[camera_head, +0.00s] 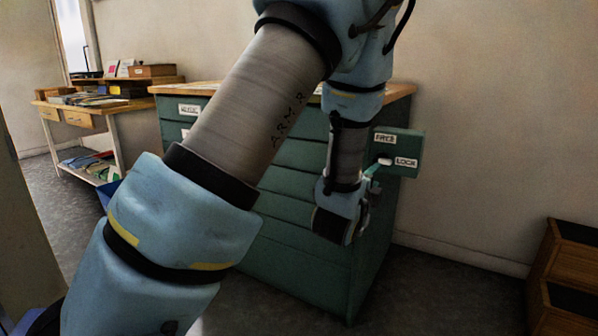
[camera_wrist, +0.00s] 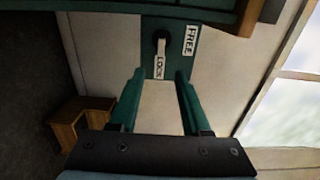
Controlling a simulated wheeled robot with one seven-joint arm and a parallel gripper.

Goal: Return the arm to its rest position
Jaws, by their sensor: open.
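My arm crosses the middle of the head view in front of a green drawer cabinet. My gripper (camera_wrist: 160,76) is open, with its two green fingers apart and nothing between them in the wrist view. In the head view my gripper (camera_head: 373,172) is beside a green panel (camera_head: 413,146) on the cabinet's right side. The panel also shows in the wrist view (camera_wrist: 180,62), just beyond the fingertips. It carries FREE and LOCK labels and a dark round knob (camera_wrist: 160,36) with a pale bar towards LOCK. Whether the fingers touch the panel is unclear.
The green cabinet (camera_head: 300,255) has a wooden top and stands close behind my arm. A wooden table (camera_head: 115,112) with papers and boxes is at the far left. A wooden stepped unit (camera_head: 565,265) stands at the right. Floor between cabinet and unit is clear.

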